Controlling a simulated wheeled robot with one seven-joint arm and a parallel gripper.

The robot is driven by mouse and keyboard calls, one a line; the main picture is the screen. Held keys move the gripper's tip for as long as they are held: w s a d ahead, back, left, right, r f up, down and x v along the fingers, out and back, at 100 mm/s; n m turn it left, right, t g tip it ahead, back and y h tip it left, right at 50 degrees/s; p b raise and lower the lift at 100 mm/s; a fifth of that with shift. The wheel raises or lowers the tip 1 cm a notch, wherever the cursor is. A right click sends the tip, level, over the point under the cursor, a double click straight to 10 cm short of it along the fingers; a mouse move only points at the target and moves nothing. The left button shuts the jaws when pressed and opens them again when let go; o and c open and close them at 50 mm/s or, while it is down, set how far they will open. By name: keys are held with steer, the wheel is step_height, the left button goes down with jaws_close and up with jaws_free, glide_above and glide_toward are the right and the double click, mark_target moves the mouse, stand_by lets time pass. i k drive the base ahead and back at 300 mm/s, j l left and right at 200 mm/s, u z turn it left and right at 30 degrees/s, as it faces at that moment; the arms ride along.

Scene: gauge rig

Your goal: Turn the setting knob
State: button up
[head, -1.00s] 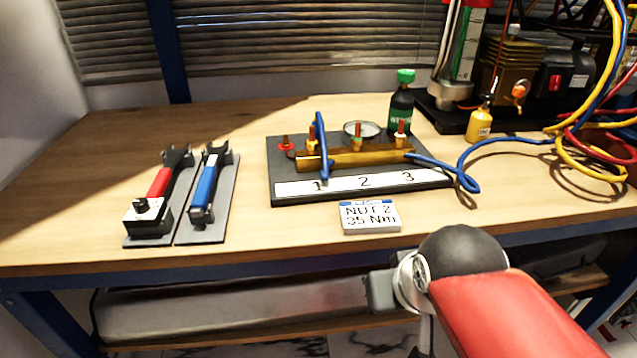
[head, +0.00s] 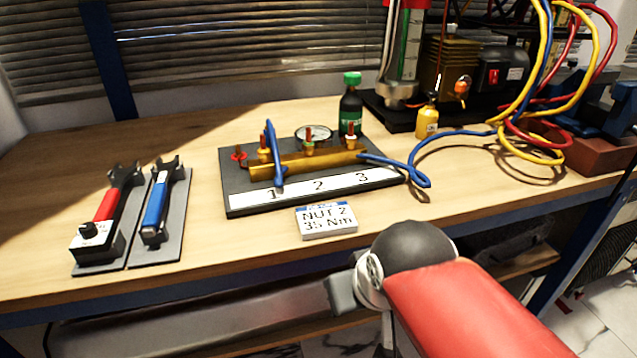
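A black setting knob (head: 88,230) sits on top of a white and black box at the near end of a red-handled wrench (head: 107,205). This wrench lies on a grey mat (head: 100,268) at the left of the bench. A blue-handled wrench (head: 157,203) lies beside it on its own mat. A small card reading "NUT 2 35 Nm" (head: 327,221) stands near the bench's front edge. My red arm with its black joint shows at the lower right, well away from the knob.
A dark plate (head: 240,208) marked 1, 2, 3 carries a brass manifold (head: 300,164) with a blue hose (head: 273,150). A green-capped bottle (head: 351,108) and yellow bottle (head: 427,120) stand behind. Coiled hoses (head: 545,130) crowd the right. Bare wood lies between the wrenches and plate.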

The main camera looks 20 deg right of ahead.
mark_target(88, 230)
steer(key=u, duration=1.3)
